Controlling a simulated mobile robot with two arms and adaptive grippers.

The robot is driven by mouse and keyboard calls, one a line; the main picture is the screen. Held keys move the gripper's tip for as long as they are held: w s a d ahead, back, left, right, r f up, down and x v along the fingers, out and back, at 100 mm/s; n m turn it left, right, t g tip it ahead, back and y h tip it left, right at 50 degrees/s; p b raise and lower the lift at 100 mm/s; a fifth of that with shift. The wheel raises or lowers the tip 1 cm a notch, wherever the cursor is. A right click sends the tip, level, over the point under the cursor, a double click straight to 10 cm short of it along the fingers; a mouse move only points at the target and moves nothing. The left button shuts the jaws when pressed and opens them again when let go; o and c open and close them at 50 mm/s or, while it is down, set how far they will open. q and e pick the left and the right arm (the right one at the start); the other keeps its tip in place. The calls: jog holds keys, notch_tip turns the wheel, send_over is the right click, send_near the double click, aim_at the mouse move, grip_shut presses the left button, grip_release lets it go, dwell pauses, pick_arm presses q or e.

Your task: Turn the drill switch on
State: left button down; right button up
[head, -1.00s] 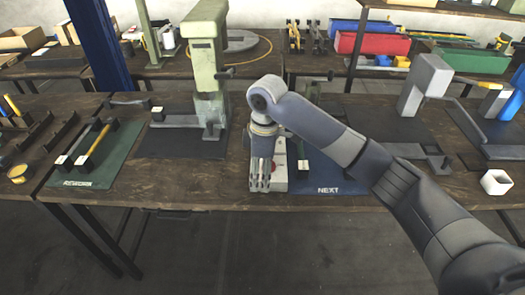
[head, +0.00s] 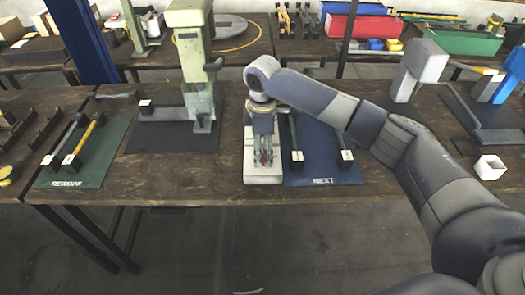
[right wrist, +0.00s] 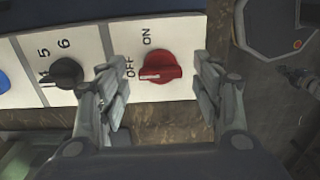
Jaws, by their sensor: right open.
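The drill switch is a red rotary knob (right wrist: 160,67) on a white panel with ON and OFF labels. Its white pointer mark faces left, towards OFF. My right gripper (right wrist: 160,85) is open, with one finger on each side of the knob in the right wrist view and a gap to the knob on both sides. In the head view my right gripper (head: 264,155) hangs over the white control box (head: 263,179), and a bit of red shows between its fingers. My left gripper is not in view.
A black numbered dial (right wrist: 66,73) sits left of the knob, close to the left finger, and a blue control (right wrist: 3,82) lies farther left. The blue NEXT mat (head: 322,175) lies right of the box. A green press (head: 194,65) stands to the left.

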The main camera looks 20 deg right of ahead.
jog(key=shift+f, duration=0.85)
jog(key=c, duration=1.1)
pick_arm(q)
jog(key=shift+w+r, duration=0.1)
jog(key=shift+w, duration=0.4)
jog(key=shift+r, duration=0.1)
pick_arm(e)
jog(key=shift+r, duration=0.1)
jog(key=shift+o, duration=0.2)
jog(key=shift+a+r+m+p, duration=0.1)
jog(key=shift+m+p, duration=0.2)
jog(key=shift+p, duration=0.35)
jog(key=m+p, duration=0.9)
jog(key=p, duration=0.3)
jog(key=shift+r, duration=0.1)
jog(key=m+p, duration=0.2)
jog(key=shift+m+p, duration=0.35)
jog(key=shift+m, duration=0.05)
pick_arm(q)
notch_tip(320, 180, up, 17)
jog(key=p, duration=0.1)
pick_arm(e)
jog(key=shift+f+m, duration=0.2)
jog(key=shift+m, duration=0.6)
